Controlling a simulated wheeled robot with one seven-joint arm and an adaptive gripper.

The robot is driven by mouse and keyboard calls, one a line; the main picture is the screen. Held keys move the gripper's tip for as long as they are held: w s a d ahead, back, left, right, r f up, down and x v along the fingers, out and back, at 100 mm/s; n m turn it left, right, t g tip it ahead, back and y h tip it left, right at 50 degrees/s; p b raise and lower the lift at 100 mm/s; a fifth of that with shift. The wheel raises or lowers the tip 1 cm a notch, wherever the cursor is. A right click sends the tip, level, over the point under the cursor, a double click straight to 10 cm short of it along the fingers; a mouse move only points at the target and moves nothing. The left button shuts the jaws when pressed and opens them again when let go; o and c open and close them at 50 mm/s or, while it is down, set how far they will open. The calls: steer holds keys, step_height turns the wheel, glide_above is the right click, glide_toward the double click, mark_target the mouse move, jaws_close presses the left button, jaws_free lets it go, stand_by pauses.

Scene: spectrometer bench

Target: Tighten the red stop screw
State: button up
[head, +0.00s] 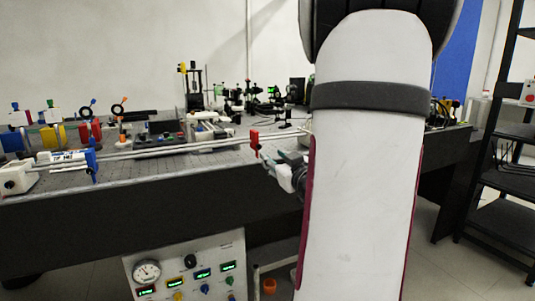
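A small upright red piece (254,141), which looks like the red stop screw, stands at the right end of the long pale rails on the bench. My gripper (268,161) is just right of it and slightly lower in the picture, at the bench's front edge. Its fingers point left, towards the red piece. I cannot tell whether they touch it or how far apart they are. My large white arm link hides the bench to the right and part of my wrist.
The optical bench (190,171) carries rails (185,149), a blue end stop (91,160) and several mounts and posts towards the back. A gauge panel (190,270) stands below the front edge. A black shelf rack (500,190) is at the right.

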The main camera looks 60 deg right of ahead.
steer(key=v, duration=0.3)
steer(key=shift+s+a, duration=0.1)
steer(key=shift+s, duration=0.05)
stand_by(0.5)
